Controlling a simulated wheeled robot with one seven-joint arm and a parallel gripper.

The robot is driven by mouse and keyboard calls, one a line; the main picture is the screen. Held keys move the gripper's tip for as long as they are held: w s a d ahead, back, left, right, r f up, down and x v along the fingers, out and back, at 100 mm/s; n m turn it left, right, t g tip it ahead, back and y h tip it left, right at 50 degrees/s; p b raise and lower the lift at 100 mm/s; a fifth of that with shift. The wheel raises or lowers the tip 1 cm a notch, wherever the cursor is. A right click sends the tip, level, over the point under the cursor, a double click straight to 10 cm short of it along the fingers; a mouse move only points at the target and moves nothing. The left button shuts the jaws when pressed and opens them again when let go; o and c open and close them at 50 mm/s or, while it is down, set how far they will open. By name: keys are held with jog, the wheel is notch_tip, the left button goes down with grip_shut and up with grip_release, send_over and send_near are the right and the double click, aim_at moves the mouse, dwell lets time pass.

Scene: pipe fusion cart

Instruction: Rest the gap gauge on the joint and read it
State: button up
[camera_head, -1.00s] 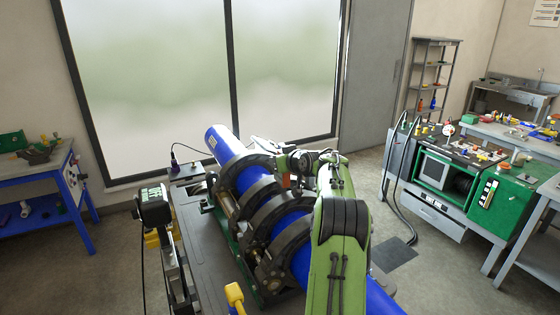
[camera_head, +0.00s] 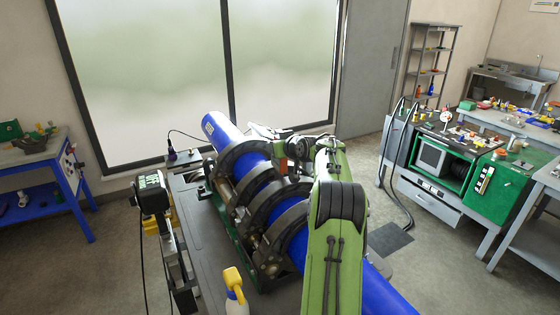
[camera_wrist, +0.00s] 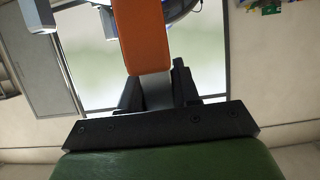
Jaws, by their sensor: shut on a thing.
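The blue pipe (camera_head: 372,283) lies slanted through the black ring clamps (camera_head: 262,201) of the fusion machine. The clamps and my arm hide the joint, so I cannot make it out. My gripper (camera_wrist: 157,88) is shut on an orange piece (camera_wrist: 142,38), which looks like the gap gauge, with a grey part between the black fingers. In the head view the gripper is near the clamps' far right side, mostly behind my green arm. The gauge's tip and any contact with the pipe cannot be seen. No reading is visible.
A yellow-topped bottle (camera_head: 234,280) stands in front of the machine. A boxy device with a display (camera_head: 151,188) stands to its left. A blue bench (camera_head: 38,165) is at far left.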

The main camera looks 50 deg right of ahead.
jog(key=shift+f, duration=0.4)
notch_tip(320, 180, up, 8)
jog(key=p, duration=0.6)
jog(key=shift+w+f, duration=0.1)
jog(key=shift+f, duration=0.1)
jog(key=shift+d, duration=0.1)
dwell(0.9)
